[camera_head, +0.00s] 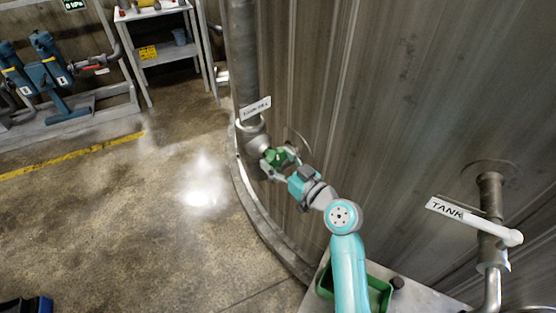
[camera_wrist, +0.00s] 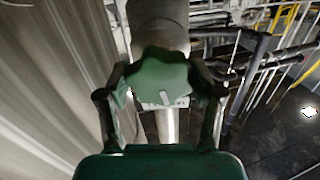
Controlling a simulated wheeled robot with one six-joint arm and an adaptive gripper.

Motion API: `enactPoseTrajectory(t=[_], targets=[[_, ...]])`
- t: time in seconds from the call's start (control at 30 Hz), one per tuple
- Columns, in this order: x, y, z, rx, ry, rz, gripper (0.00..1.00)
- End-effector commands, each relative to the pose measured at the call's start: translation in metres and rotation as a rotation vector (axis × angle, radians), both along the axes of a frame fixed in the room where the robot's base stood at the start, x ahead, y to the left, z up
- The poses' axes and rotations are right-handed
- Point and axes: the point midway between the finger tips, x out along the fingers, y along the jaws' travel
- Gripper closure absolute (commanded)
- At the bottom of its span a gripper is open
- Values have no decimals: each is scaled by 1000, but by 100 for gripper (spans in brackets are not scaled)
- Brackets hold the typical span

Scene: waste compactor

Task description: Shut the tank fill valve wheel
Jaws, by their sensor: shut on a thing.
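The tank fill valve wheel (camera_wrist: 160,77) is a green, lobed hand wheel with a pale mark on its face. It sits on the vertical grey pipe beside the tank, under a white label reading roughly "TANK FILL" (camera_head: 255,108). In the head view the wheel (camera_head: 276,157) is partly hidden by my gripper (camera_head: 270,165). In the wrist view my gripper (camera_wrist: 160,90) has one finger on each side of the wheel and is shut on it. The wheel's stem is hidden behind it.
The large ribbed metal tank (camera_head: 400,90) stands right beside my arm. A pipe with a white lever and a "TANK" label (camera_head: 444,207) is at the right. A green bin (camera_head: 378,292) stands below my arm. Blue pumps (camera_head: 45,75) and a shelf (camera_head: 165,52) are far back.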

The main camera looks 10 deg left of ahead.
Motion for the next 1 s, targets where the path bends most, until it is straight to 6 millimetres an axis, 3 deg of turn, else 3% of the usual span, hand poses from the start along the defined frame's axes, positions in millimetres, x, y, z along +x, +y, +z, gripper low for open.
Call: enactPoseTrajectory(t=[0.3, 0.67, 0.7, 0.77, 1.0], targets=[[0, 0, 0, 138, 159, 0, 69], [0, 0, 0, 153, 176, 0, 69], [0, 0, 0, 153, 176, 0, 24], [0, 0, 0, 152, 175, 0, 9], [0, 0, 0, 151, 174, 0, 9]])
